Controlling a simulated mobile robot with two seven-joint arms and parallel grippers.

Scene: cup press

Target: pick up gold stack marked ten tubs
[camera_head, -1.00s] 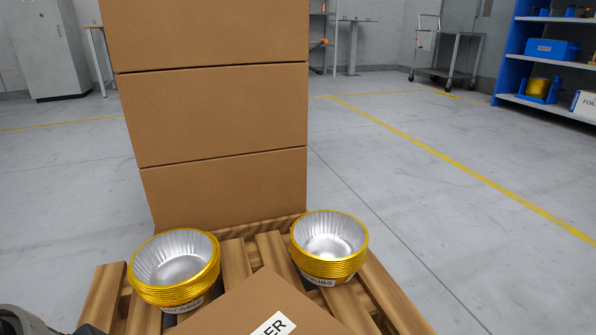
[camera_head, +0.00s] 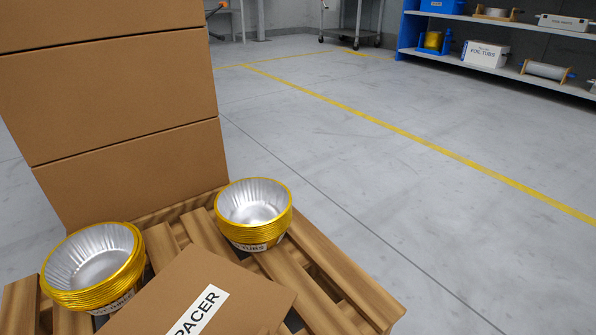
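Two gold-rimmed stacks of silver foil tubs stand on a wooden pallet (camera_head: 330,300). The left stack (camera_head: 97,268) is at the lower left, with a white label low on its front that is partly hidden. The right stack (camera_head: 253,214) stands near the pallet's back right corner; its label ends in "TUBS" and the rest is unreadable. I cannot tell which stack is marked ten. Both stacks are upright and apart from each other. Neither gripper shows in the current view.
Tall cardboard boxes (camera_head: 130,100) are piled behind the stacks. A cardboard piece labelled "SPACER" (camera_head: 200,300) lies in front, between them. A blue shelf (camera_head: 410,35) with boxes stands at the back right. The grey floor to the right is clear.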

